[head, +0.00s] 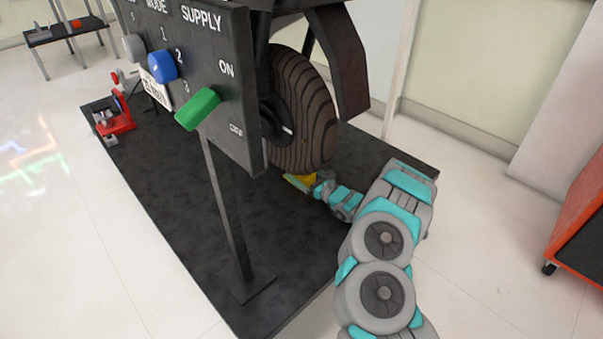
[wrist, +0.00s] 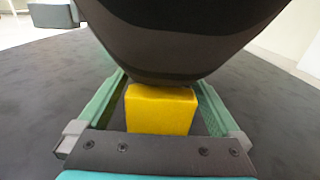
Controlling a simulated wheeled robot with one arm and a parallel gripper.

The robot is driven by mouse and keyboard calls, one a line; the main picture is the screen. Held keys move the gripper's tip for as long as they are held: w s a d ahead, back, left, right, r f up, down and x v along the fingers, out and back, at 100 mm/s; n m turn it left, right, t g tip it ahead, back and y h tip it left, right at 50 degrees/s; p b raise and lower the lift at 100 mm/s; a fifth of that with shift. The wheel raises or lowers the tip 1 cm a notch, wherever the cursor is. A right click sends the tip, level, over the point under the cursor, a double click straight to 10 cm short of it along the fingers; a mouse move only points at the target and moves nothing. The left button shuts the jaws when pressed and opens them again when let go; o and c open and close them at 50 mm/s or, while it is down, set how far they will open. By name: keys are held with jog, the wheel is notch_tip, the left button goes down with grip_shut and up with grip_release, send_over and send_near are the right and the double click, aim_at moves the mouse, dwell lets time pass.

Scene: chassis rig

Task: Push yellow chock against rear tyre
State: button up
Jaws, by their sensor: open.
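The yellow chock (head: 302,182) sits on the dark platform at the foot of the big ribbed tyre (head: 308,120) in the head view. In the wrist view the chock (wrist: 161,110) stands between my two fingers, and the tyre (wrist: 180,40) bulges right above and behind it. Chock and tyre look touching or very close; I cannot tell which. My gripper (wrist: 163,100) is open, with a finger on each side of the chock and a gap to each. In the head view my gripper (head: 322,182) is low beside the tyre and partly hides the chock.
A black supply panel (head: 190,70) with blue and green knobs stands on a post left of the tyre. The dark platform (head: 180,185) is mostly bare. A red device (head: 115,118) sits at its far left, and an orange cart (head: 580,220) stands at the right.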

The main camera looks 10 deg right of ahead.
aim_at(310, 178)
jog(key=p+v, duration=0.1)
jog(key=v, duration=0.6)
jog(key=shift+s+d, duration=0.1)
jog(key=shift+d, duration=0.1)
jog(key=shift+r+p+v, duration=0.2)
jog(key=shift+p+v, duration=0.8)
jog(key=shift+v, duration=0.7)
jog(key=shift+r+p+v, duration=0.2)
jog(key=shift+p+v, duration=0.75)
jog(key=shift+v, duration=0.8)
jog(key=shift+r+p+v, duration=0.2)
jog(key=shift+p+v, duration=0.8)
jog(key=shift+v, duration=0.7)
jog(key=shift+s, duration=0.1)
